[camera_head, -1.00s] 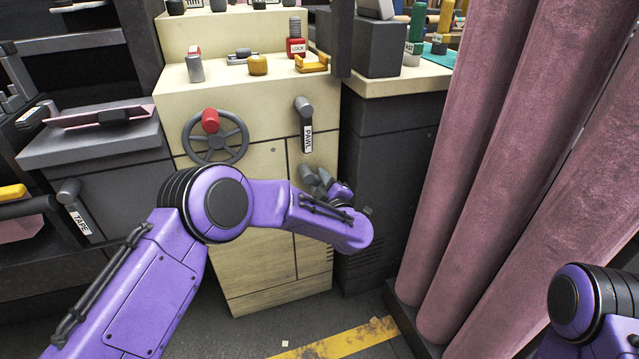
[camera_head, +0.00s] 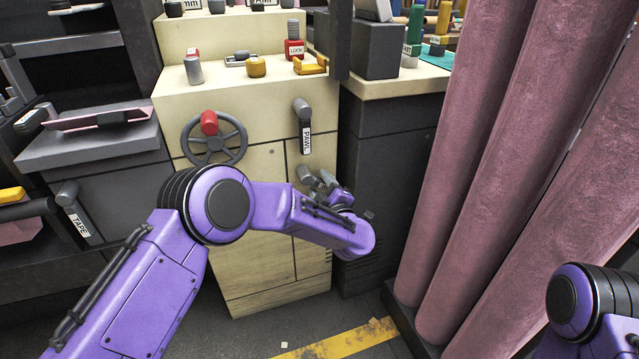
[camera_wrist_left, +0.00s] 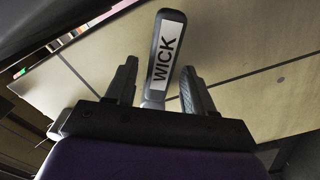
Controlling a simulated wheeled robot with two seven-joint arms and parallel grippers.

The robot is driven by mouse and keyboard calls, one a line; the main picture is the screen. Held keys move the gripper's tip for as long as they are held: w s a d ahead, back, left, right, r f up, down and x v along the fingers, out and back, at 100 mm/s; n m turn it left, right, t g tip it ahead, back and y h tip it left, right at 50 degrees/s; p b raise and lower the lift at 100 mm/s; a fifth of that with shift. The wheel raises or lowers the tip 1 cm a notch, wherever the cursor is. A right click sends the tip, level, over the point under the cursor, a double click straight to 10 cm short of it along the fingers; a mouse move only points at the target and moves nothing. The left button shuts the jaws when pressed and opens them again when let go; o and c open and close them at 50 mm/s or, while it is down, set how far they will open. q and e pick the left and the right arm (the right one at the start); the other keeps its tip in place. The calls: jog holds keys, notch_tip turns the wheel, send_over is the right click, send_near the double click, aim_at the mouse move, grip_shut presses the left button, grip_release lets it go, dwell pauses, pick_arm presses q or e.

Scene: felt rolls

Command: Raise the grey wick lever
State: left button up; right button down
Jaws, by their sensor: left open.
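The grey wick lever (camera_wrist_left: 168,45) stands out in the left wrist view, with a white label reading WICK. In the head view its grey knob (camera_head: 306,174) shows on the front of the cream cabinet, partly hidden by my left gripper. My left gripper (camera_head: 326,184) is open at the lever. In the left wrist view its two fingers (camera_wrist_left: 159,66) stand on either side of the lever, with gaps visible. My right gripper is out of view; only part of my right arm shows at the lower right.
A grey lever labelled PAWL (camera_head: 306,130) sits just above on the cream cabinet (camera_head: 255,270). A handwheel (camera_head: 214,157) with a red knob is to its left. A dark cabinet (camera_head: 375,190) and pink felt rolls (camera_head: 490,150) stand to the right.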

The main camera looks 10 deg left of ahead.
pick_arm(q)
jog(key=p+v, duration=0.1)
jog(key=v, duration=0.8)
jog(key=shift+p, duration=0.35)
jog(key=shift+s, duration=0.1)
jog(key=s+a+f+m+g+h, duration=0.25)
jog(key=s+f+m+h, duration=0.2)
jog(key=s+f, duration=0.4)
jog(key=s+a+f+m+g+h, duration=0.25)
jog(key=s+a+f+m, duration=0.2)
jog(key=f, duration=0.65)
jog(key=s+a+f+m+g, duration=0.1)
jog(key=s+a+f+g, duration=0.2)
jog(key=s, duration=0.6)
jog(key=s+a+f+g, duration=0.2)
jog(key=s+a, duration=0.3)
jog(key=s, duration=0.4)
jog(key=s+a+f+m+g, duration=0.1)
jog(key=s+a+f+g, duration=0.2)
jog(key=s, duration=0.6)
notch_tip(320, 180, up, 25)
jog(key=a+t+p, duration=0.1)
jog(key=p, duration=2.4)
